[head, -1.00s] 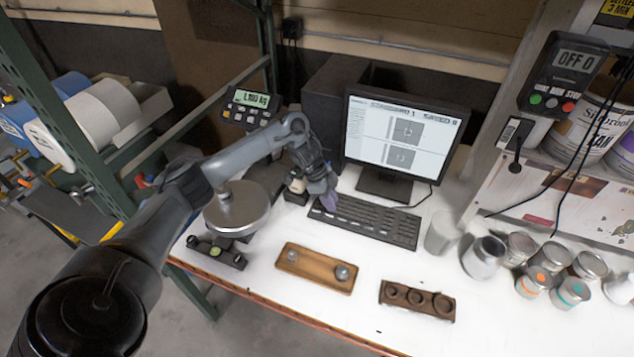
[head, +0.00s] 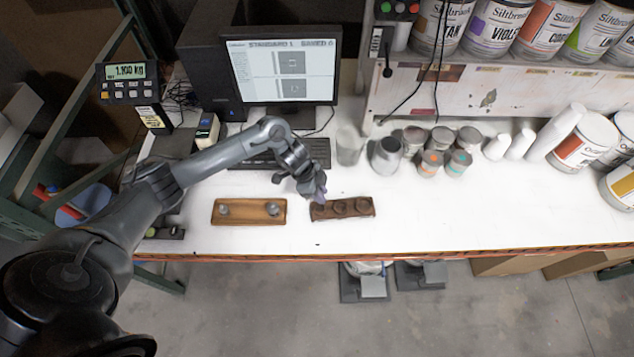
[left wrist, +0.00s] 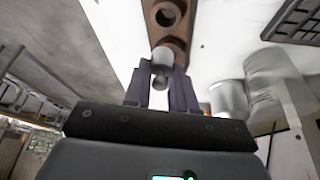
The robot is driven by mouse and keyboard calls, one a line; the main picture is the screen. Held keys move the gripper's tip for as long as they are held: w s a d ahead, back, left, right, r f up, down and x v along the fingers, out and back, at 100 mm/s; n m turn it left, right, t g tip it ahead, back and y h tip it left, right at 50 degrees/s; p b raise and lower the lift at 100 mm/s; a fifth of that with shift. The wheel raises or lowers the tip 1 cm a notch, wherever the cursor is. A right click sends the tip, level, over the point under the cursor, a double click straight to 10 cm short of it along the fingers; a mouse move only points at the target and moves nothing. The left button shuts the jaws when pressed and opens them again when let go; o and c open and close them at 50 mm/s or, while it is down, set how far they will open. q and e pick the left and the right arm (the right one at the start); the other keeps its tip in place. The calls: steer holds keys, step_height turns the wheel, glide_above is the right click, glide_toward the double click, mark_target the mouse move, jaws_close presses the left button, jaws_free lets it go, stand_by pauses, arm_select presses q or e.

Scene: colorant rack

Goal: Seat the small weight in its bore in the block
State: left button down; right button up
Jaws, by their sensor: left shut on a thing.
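The dark brown block (head: 343,209) lies near the front of the white table, its round bores facing up. My left gripper (head: 320,196) is over the block's left end, pointing down. In the left wrist view, its purple fingers (left wrist: 161,88) are shut on the small weight (left wrist: 162,57), a silvery cylinder with a knob. The weight overlaps the end of the block (left wrist: 182,40), and an empty bore shows beyond it. I cannot tell whether the weight is above the bore or partly in it. In the head view the fingers hide the weight. My right gripper is out of view.
A wooden tray (head: 249,219) with two metal weights lies left of the block. The keyboard (head: 318,152) and monitor (head: 281,68) are behind. A clear beaker (head: 349,147), a metal cup (head: 385,156) and several small cans stand behind right. The table right of the block is clear.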

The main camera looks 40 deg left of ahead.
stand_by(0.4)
arm_select(q)
steer(key=shift+r+p, duration=0.1)
steer(key=shift+p, duration=0.3)
steer(key=shift+f+b, duration=1.95)
steer(key=shift+f, duration=1.05)
steer(key=shift+f+b, duration=0.6)
steer(key=shift+f, duration=0.35)
steer(key=shift+r, duration=0.2)
steer(key=shift+r+p, duration=0.45)
steer(key=shift+p, duration=0.35)
steer(key=shift+f+b, duration=0.45)
steer(key=shift+f, duration=0.15)
steer(key=shift+r, duration=0.1)
